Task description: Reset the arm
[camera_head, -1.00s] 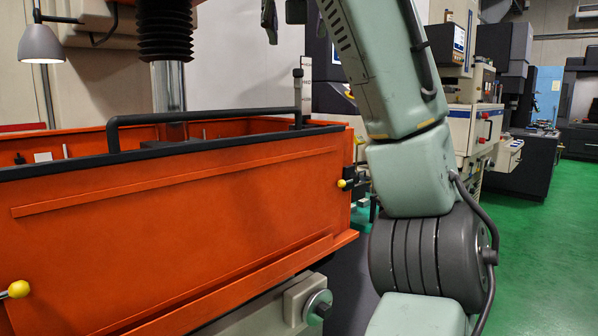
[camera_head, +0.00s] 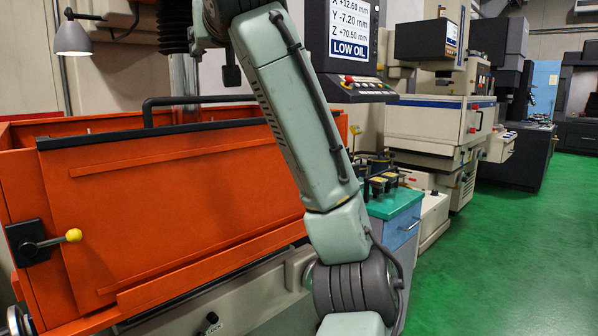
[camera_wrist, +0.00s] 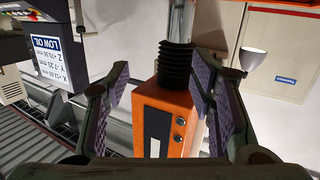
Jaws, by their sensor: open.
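My gripper (camera_wrist: 160,80) is open in the wrist view, with its two purple-padded fingers spread apart. Nothing is held between them. An orange machine head (camera_wrist: 165,112) with a black bellows shows behind the gap; I cannot tell how far off it is. In the head view my pale green arm (camera_head: 300,120) rises from the lower middle and leans up to the left, in front of the orange tank (camera_head: 190,180). Its upper end runs to the top edge, and a dark part of its end shows there.
The tank has a black rail (camera_head: 200,100) and a yellow-knobbed latch (camera_head: 73,235). A display panel reading LOW OIL (camera_head: 352,45) stands behind my arm. A teal-topped cabinet (camera_head: 395,205) stands right of the tank. Green floor (camera_head: 510,250) is open at the right.

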